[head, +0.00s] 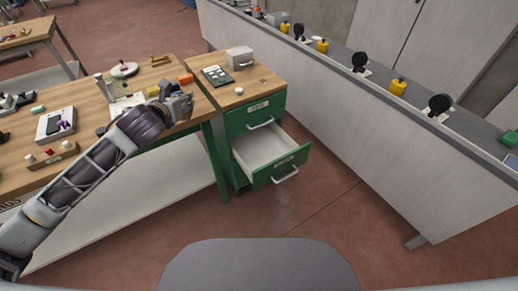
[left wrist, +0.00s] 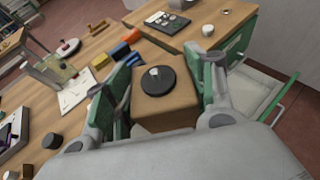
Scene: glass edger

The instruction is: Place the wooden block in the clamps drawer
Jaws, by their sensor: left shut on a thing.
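My left gripper (head: 180,104) is above the right end of the wooden workbench. In the left wrist view, the left gripper (left wrist: 165,88) has its green-padded fingers on both sides of a brown wooden block (left wrist: 166,114) and is shut on it. The block has a round black disc with a pale mark on its top. In the head view the block is mostly hidden by the gripper. A green cabinet stands right of the gripper with its lower drawer (head: 258,150) pulled open and seemingly empty; its label is too small to read. The drawer also shows in the left wrist view (left wrist: 246,93). My right gripper is out of view.
The green cabinet (head: 250,115) has a shut upper drawer; a grey box (head: 239,56) and a dark keypad device (head: 216,75) sit on its wooden top. The workbench (head: 85,150) holds several small items. A long counter (head: 350,130) stands at the right. Floor beyond the open drawer is clear.

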